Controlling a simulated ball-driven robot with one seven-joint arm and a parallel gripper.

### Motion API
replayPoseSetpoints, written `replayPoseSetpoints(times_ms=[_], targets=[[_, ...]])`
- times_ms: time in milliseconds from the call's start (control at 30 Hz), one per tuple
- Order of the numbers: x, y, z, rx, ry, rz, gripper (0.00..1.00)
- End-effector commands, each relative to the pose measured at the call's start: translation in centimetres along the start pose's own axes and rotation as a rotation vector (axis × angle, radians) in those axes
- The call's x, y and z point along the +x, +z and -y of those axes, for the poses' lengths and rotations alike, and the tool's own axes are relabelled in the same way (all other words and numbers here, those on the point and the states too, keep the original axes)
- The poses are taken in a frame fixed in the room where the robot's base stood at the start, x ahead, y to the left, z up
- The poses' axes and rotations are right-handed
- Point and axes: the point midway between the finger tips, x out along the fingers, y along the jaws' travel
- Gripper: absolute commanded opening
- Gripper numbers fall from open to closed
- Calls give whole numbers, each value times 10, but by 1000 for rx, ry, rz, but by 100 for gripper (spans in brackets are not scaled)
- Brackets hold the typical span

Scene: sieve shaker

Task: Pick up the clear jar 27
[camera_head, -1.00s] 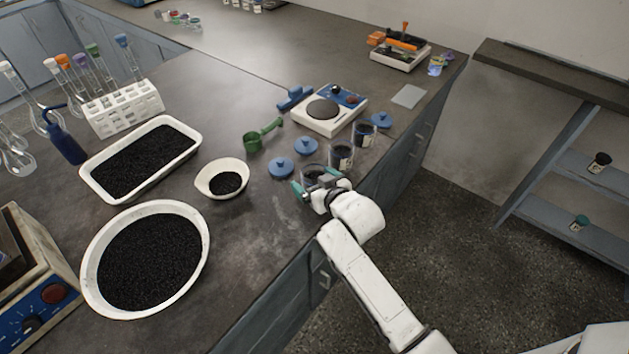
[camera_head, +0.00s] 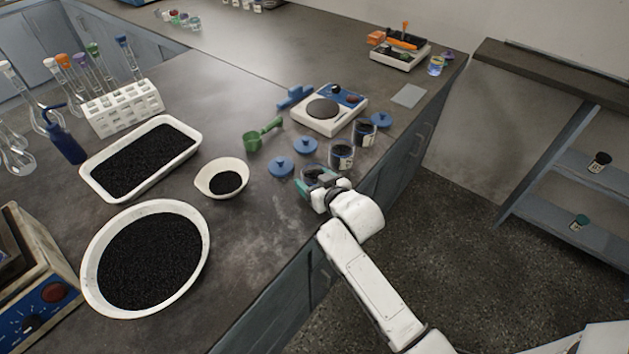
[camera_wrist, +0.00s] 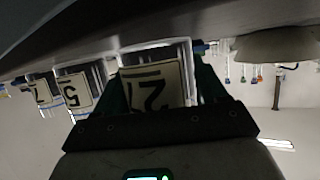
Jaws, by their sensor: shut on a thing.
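The clear jar 27 (camera_wrist: 155,88) is in the wrist view, its pale label with dark digits upside down between my green fingertips. In the head view the jar (camera_head: 313,174) holds dark grains and is partly hidden by my gripper (camera_head: 318,186). My gripper, also in the wrist view (camera_wrist: 160,95), is shut on the jar at the bench's front edge. Whether the jar touches the bench is hard to tell.
Two more jars with dark contents, one nearer (camera_head: 341,156) and one farther (camera_head: 364,132), stand just behind. Blue lids (camera_head: 281,167), a green scoop (camera_head: 262,135) and a scale (camera_head: 330,110) lie close by. A white bowl (camera_head: 222,177) stands to the left.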

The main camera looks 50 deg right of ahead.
Motion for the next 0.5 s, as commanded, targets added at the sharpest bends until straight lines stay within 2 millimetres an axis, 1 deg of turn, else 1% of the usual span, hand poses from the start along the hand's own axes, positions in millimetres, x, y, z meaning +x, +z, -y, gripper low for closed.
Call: replayPoseSetpoints(times_ms=[167,267,367,467,500], targets=[[-1,-2,0,0,0,-2,34],[-2,-7,0,0,0,-3,34],[-6,-17,0,0,-1,-5,34],[-13,-33,0,0,-1,-6,34],[-20,-35,-4,0,1,-4,34]])
